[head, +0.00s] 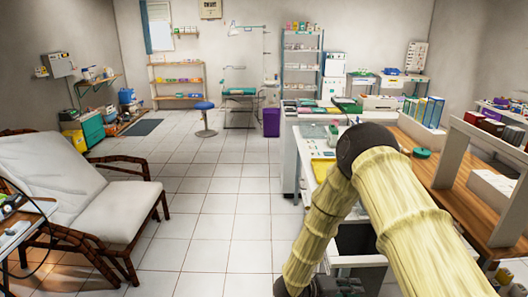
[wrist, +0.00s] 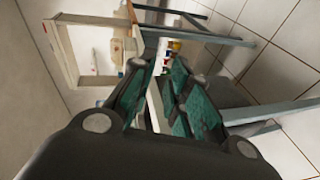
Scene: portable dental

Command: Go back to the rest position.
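My gripper (wrist: 158,75) shows in the wrist view, with a dark grey body and two fingers with green pads. The fingers stand apart, and I see nothing held between them. Behind the gap are a grey-framed table or shelf and small coloured items, too blurred to name. In the head view my arm, pale yellow with dark joints, reaches over the right side and bends down towards the bottom edge.
A white reclining chair (head: 68,185) stands at left. A wooden-topped counter (head: 452,170) with a white shelf frame (head: 462,150) is at right. A yellow tray (head: 322,170) lies on the white worktop beside my arm. A blue stool (head: 205,108) stands farther back. The tiled floor (head: 225,205) between is clear.

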